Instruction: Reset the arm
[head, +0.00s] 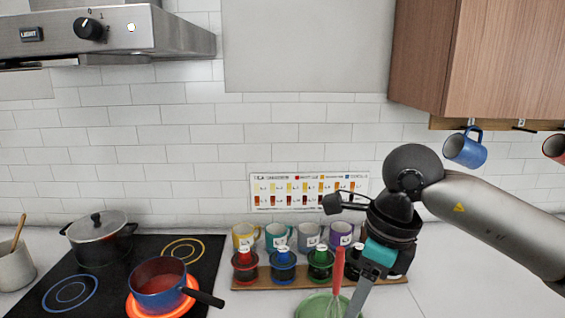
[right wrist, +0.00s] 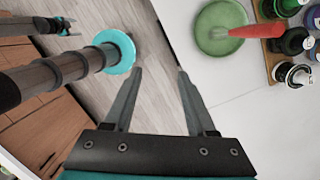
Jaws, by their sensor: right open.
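My right arm comes in from the right in the head view, bent at a dark joint. Its right gripper (head: 354,304), with a teal body, points down at the bottom of the picture. In the right wrist view the two fingers of this gripper (right wrist: 160,72) stand apart with nothing between them, over the wood floor beside the white counter.
A wooden rack (head: 250,283) holds several mugs and coloured-lid jars. A blue pan (head: 158,290) sits on a glowing burner, with a lidded pot (head: 100,240) behind it. A blue mug (head: 465,150) hangs near the arm. The counter (head: 460,285) at right is clear.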

